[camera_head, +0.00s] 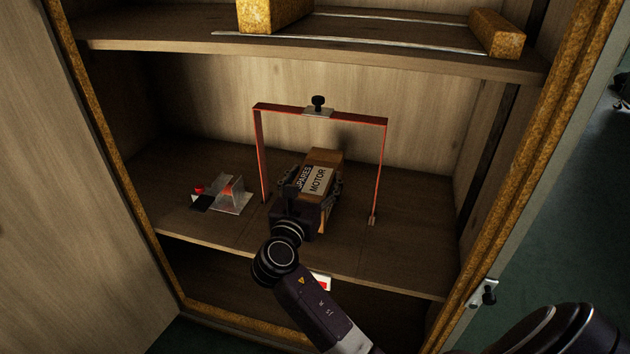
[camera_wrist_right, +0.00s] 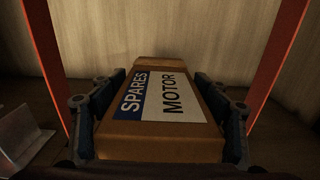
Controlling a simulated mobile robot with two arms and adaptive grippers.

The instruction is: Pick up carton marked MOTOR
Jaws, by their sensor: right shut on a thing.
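The brown carton (camera_head: 326,160) stands on the middle shelf of a wooden cabinet, with a label reading SPARES MOTOR. In the right wrist view the carton (camera_wrist_right: 160,140) fills the middle, label up. My right gripper (camera_head: 315,190) reaches in from the front and is shut on the carton, one finger on each side. In the wrist view the fingers of the right gripper (camera_wrist_right: 162,115) press along both sides. I cannot tell whether the carton touches the shelf. My left gripper is not in view.
A red frame (camera_head: 350,116) with a black knob (camera_head: 318,102) arches over the carton, with legs on both sides. A clear bracket (camera_head: 232,194) with red and black parts lies left. The upper shelf (camera_head: 370,58) holds yellowish blocks (camera_head: 497,34). The cabinet door (camera_head: 60,200) stands left.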

